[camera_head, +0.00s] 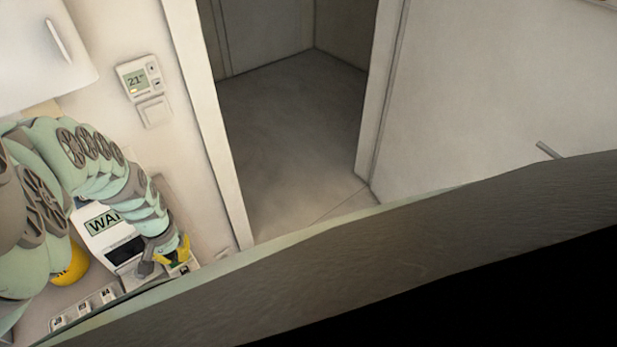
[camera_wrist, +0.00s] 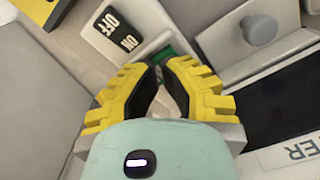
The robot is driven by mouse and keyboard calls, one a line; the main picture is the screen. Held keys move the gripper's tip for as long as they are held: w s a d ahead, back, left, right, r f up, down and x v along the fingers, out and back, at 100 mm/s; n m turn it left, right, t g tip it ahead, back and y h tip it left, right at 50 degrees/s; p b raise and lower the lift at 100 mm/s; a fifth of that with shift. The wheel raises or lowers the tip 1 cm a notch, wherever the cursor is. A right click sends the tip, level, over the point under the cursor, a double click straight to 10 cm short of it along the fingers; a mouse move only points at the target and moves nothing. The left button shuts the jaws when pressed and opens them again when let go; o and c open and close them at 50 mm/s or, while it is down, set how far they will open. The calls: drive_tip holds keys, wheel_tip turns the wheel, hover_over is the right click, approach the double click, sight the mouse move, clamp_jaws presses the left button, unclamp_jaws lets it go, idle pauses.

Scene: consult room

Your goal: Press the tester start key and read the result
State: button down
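A white device (camera_head: 98,212) stands at the lower left in the head view. Its label begins "WA", the rest hidden by my arm; the wrist view shows a label ending "TER" (camera_wrist: 305,150). The device has a dark panel (camera_head: 124,252). My gripper (camera_wrist: 159,68) has yellow fingers with their tips together, with nothing seen between them. It also shows in the head view (camera_head: 184,257), low beside the device. Just beyond the tips in the wrist view is a small green part (camera_wrist: 166,54), partly hidden; I cannot tell whether they touch. No result is readable.
A white ON/OFF switch piece (camera_wrist: 117,32) and a grey knob (camera_wrist: 260,29) are close to my fingers. A yellow round object (camera_head: 70,264) and several small numbered tags (camera_head: 84,308) are on the counter. A thermostat (camera_head: 139,79) hangs on the wall. A doorway (camera_head: 290,130) is open.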

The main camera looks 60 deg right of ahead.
drive_tip(key=shift+r+p, duration=2.75)
drive_tip(key=shift+r, duration=0.8)
drive_tip(key=shift+s, duration=0.1)
